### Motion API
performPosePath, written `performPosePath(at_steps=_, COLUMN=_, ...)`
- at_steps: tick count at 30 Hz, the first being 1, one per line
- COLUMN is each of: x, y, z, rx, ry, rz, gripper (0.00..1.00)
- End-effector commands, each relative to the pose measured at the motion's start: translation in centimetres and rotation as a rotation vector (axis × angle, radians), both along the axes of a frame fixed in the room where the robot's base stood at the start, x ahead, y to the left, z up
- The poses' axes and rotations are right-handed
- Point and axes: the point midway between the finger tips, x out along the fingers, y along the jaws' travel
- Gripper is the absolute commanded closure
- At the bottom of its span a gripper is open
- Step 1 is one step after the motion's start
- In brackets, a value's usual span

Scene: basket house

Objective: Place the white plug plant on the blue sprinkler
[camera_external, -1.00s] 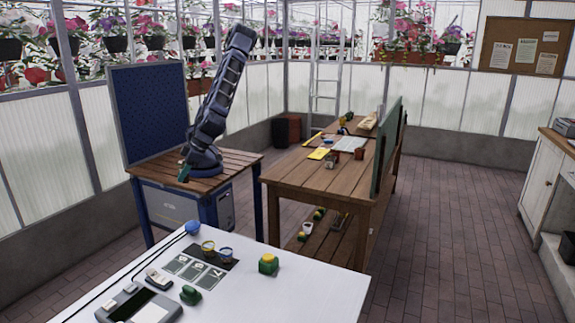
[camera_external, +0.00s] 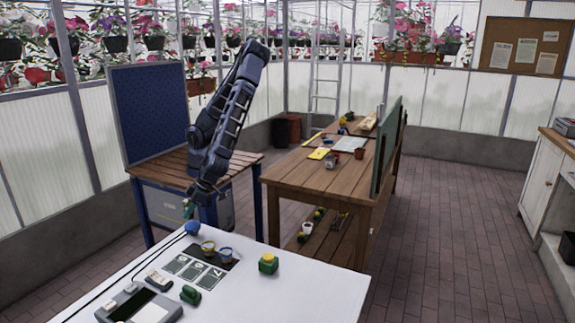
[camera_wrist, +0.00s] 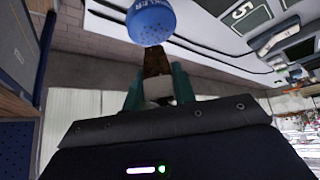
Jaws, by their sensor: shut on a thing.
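The blue sprinkler (camera_external: 192,228) is a round blue head at the back left edge of the white table. It also shows at the top of the wrist view (camera_wrist: 150,22), with pale lettering on it. My gripper (camera_external: 188,208) is just above and beside the sprinkler in the external view. In the wrist view its teal fingers (camera_wrist: 156,88) are shut on a small piece, white below and brown above, which looks like the white plug plant (camera_wrist: 158,89). The brown end points toward the sprinkler; whether they touch I cannot tell. In the external view the plant is too small to make out.
The white table (camera_external: 320,290) holds a yellow-rimmed pot (camera_external: 208,247), a blue-rimmed pot (camera_external: 226,254), a green-and-yellow block (camera_external: 268,264), a green item (camera_external: 190,294) and a grey device (camera_external: 140,307). Dark cables run along its left edge. A wooden workbench (camera_external: 300,180) stands behind.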

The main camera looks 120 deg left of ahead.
Motion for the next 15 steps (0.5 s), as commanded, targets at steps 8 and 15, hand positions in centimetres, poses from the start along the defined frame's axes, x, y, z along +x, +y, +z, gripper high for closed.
performPosePath(at_steps=8, x=0.0, y=0.0, z=-1.8, rx=0.001, ry=0.001, rz=-0.001, gripper=0.98)
performPosePath(at_steps=15, x=0.0, y=0.0, z=-2.1, rx=0.001, ry=0.001, rz=0.0, gripper=0.98)
